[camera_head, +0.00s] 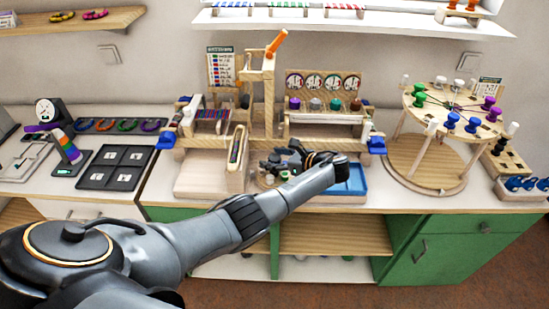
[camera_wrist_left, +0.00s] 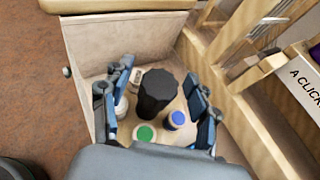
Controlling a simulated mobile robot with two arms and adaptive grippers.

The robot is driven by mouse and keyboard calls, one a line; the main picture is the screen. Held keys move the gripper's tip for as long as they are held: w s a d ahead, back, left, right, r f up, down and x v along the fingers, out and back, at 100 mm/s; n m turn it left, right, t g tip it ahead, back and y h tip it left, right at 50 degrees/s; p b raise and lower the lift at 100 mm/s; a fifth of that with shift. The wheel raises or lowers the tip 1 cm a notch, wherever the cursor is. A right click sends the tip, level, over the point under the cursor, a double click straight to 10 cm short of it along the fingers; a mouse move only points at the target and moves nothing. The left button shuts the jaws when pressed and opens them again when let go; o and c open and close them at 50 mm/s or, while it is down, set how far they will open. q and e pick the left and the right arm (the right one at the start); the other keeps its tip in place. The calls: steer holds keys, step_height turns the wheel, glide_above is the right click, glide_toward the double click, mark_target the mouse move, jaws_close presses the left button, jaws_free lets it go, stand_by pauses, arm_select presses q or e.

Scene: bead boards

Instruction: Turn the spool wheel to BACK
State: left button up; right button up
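A round wooden wheel with a black knob (camera_wrist_left: 156,97) at its middle fills the centre of the left wrist view; it looks like the spool wheel. A green-topped spool (camera_wrist_left: 145,133), a blue-topped spool (camera_wrist_left: 177,119) and a pale spool (camera_wrist_left: 121,106) sit around the knob. In the head view the wheel (camera_head: 262,181) is mostly hidden by my left arm. My left gripper (camera_wrist_left: 160,80) is open, with one finger on each side of the knob; contact cannot be told. It also shows in the head view (camera_head: 284,161). No BACK mark is readable. My right gripper is out of view.
The wooden loom (camera_head: 270,143) stands just behind the wheel. A slanted wooden piece (camera_head: 237,149) is close on the left, a blue tray (camera_head: 350,182) on the right. A round peg stand (camera_head: 428,172) is farther right, a black tray (camera_head: 118,167) farther left.

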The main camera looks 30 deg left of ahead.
arm_select(q)
steer(key=v, duration=1.2)
steer(key=shift+w, duration=0.1)
